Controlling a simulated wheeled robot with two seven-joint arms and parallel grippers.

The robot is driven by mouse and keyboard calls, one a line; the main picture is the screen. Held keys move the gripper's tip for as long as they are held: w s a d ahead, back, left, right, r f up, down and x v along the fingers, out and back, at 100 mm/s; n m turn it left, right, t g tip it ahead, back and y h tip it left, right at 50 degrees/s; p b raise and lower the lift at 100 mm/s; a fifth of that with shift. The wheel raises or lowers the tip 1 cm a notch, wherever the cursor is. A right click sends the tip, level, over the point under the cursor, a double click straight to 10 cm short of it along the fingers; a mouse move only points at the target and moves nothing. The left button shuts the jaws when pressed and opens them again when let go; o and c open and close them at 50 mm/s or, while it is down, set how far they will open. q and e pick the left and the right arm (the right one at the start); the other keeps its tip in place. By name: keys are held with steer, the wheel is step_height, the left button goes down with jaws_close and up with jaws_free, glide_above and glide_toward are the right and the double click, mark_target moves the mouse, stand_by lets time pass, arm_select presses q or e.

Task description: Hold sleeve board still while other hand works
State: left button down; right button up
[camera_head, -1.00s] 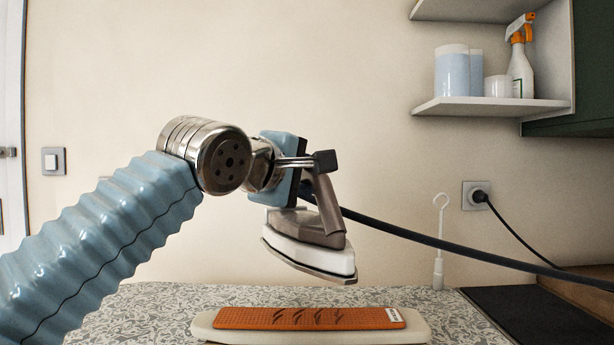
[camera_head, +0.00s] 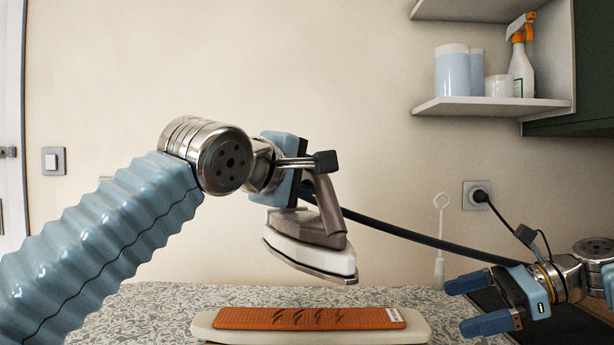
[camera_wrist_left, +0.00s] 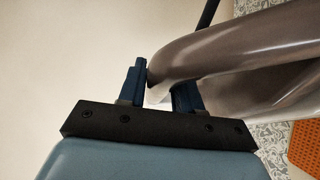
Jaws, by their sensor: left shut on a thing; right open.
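The sleeve board (camera_head: 421,328), pale with rounded ends, lies on the patterned surface at the bottom of the head view. An orange cloth (camera_head: 262,318) with dark leaf-like marks and a white label lies flat on it. My left gripper (camera_head: 310,182) is shut on the handle of an iron (camera_head: 318,256) and holds it above the board, apart from it. The handle also shows between the fingers in the left wrist view (camera_wrist_left: 200,62). My right gripper (camera_head: 470,305) is open and empty, right of the board, its fingers pointing left toward it.
A black cord (camera_head: 420,240) runs right from the iron. A plug sits in the wall socket (camera_head: 477,195). A white stick with a ring top (camera_head: 440,240) stands at the back. A dark mat (camera_head: 560,325) lies at the right. A shelf (camera_head: 490,107) holds containers and a spray bottle.

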steer(key=f+g, duration=0.1)
steer(key=d+f+g, duration=0.1)
steer(key=f+g+y, duration=0.1)
steer(key=shift+w+d+f+n+g, duration=0.15)
steer(key=shift+d+f+n+g, duration=0.15)
steer(key=shift+d+n, duration=0.1)
steer(key=shift+x, duration=4.9)
steer(key=c, duration=0.6)
steer(key=shift+o, duration=0.2)
